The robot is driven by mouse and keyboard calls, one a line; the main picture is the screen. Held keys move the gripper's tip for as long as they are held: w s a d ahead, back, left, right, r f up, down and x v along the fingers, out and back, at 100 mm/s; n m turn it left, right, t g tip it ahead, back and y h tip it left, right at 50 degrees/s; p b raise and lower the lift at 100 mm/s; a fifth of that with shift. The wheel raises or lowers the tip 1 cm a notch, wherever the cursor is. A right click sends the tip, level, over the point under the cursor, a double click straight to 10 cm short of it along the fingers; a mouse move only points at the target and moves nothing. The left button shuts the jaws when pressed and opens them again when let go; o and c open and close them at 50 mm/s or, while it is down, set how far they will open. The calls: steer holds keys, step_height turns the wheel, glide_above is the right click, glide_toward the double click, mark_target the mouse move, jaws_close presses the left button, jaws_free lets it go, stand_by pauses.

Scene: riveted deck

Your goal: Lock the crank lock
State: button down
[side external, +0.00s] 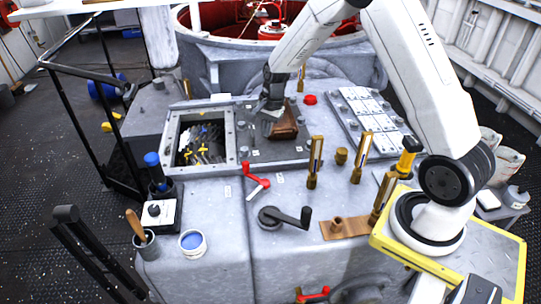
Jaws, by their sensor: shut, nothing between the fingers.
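A black crank (291,218) with a round hub and an arm pointing right lies on the front of the grey deck. A red-handled lever (256,183) sits behind it, a little to the left. I cannot tell for certain which of these is the crank lock. My gripper (271,113) is shut and empty at the back of the deck, pointing down beside a brown block (285,127). It is well behind both handles. Its fingertips are small and dark, and I cannot tell whether they touch the block or the plate under it.
An open framed hatch (231,151) with yellow parts inside is left of my gripper. Brass posts (315,162) stand to the right, near a panel of white plates (367,108). A blue-filled cup (192,243) and a tool pot (146,245) stand front left.

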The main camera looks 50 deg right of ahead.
steer(key=w+d+f+m+y, duration=0.1)
steer(key=w+d+f+m, duration=0.3)
steer(key=d+f+m, duration=0.3)
steer(key=shift+d, duration=0.35)
steer(key=shift+w, duration=0.1)
steer(key=x, duration=1)
steer(key=shift+a+f, duration=0.1)
steer(key=shift+a, duration=0.05)
steer(key=shift+w+a, duration=0.25)
steer(key=shift+a, duration=0.3)
steer(key=shift+w+a, duration=0.3)
steer(key=shift+a, duration=0.2)
steer(key=shift+w+a, duration=0.35)
steer(key=shift+a, duration=0.3)
